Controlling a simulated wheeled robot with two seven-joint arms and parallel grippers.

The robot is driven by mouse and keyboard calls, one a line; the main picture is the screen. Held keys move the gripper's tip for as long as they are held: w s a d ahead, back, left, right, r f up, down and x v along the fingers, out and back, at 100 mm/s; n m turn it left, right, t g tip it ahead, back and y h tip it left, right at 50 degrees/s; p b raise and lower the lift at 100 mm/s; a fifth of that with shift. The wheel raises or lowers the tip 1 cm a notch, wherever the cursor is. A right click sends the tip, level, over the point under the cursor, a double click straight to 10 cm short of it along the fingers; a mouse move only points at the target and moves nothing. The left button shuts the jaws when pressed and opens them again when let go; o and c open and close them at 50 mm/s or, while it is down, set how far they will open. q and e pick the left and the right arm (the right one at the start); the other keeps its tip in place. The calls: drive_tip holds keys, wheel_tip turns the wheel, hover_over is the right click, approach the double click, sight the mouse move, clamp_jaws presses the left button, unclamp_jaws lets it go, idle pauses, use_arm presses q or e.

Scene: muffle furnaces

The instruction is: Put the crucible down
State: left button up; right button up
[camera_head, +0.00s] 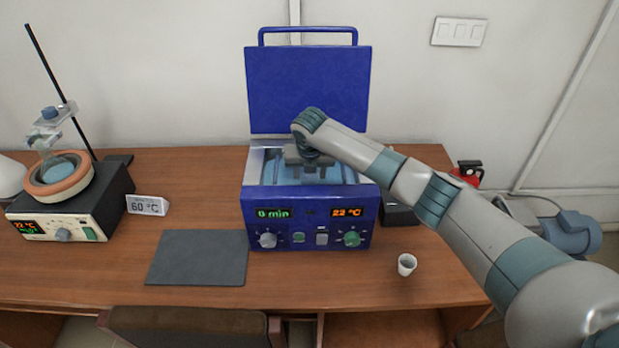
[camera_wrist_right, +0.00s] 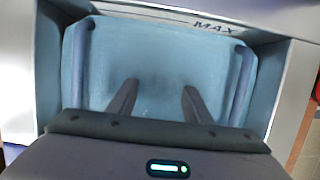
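A small white cup, which looks like the crucible (camera_head: 407,264), stands upright on the table at the front right, apart from any gripper. My right gripper (camera_head: 309,172) is over or inside the open chamber of the blue device (camera_head: 308,92). In the right wrist view the two fingers (camera_wrist_right: 158,90) are spread apart. Nothing shows between them, only the light-blue chamber interior (camera_wrist_right: 155,60). The fingertips are partly hidden by the device's front wall in the head view. My left gripper is not in view.
The blue device's lid stands open; its panel reads 0 min and 22 °C. A dark mat (camera_head: 197,258) lies to its left. A heater with a flask (camera_head: 65,205) and a 60 °C sign (camera_head: 147,205) stand farther left. A dark box (camera_head: 400,214) is at right.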

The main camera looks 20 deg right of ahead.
drive_tip(key=shift+o, duration=0.5)
drive_tip(key=shift+r, duration=0.15)
drive_tip(key=shift+s+r, duration=0.1)
drive_tip(key=shift+r, duration=0.4)
drive_tip(key=b+v, duration=0.3)
drive_tip(key=v, duration=0.8)
drive_tip(key=shift+s, duration=0.1)
idle(0.6)
